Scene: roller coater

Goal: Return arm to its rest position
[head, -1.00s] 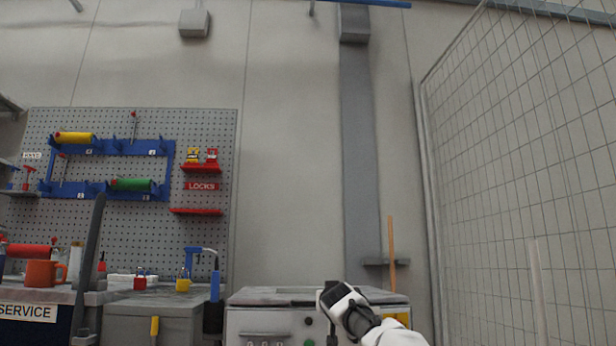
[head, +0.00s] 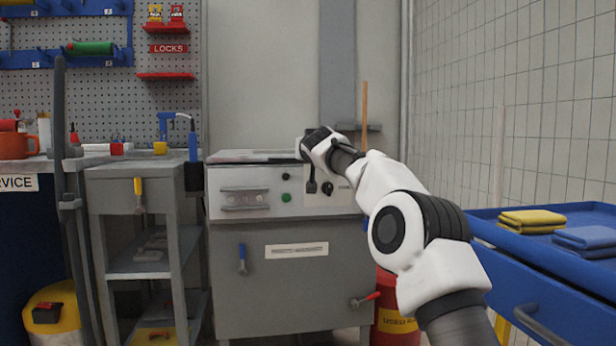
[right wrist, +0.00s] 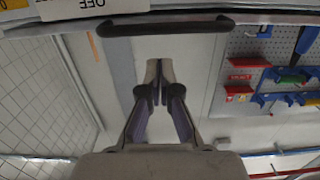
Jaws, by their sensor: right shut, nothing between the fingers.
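My right arm comes in from the lower right in the head view and reaches to the front of the grey roller coater (head: 265,240). Its white wrist is in front of the upper panel, and the dark right gripper (head: 311,186) seems to point down there. In the right wrist view the fingers of the right gripper (right wrist: 159,72) are together with nothing between them. A dark bar handle (right wrist: 165,26) lies just beyond the fingertips in that view, and I see a gap between them. My left gripper is not in view.
A grey shelf cart (head: 140,172) and dark upright post stand left of the machine. A red canister (head: 395,318) is at its lower right, partly behind my arm. A blue workbench (head: 520,275) with folded cloths fills the right.

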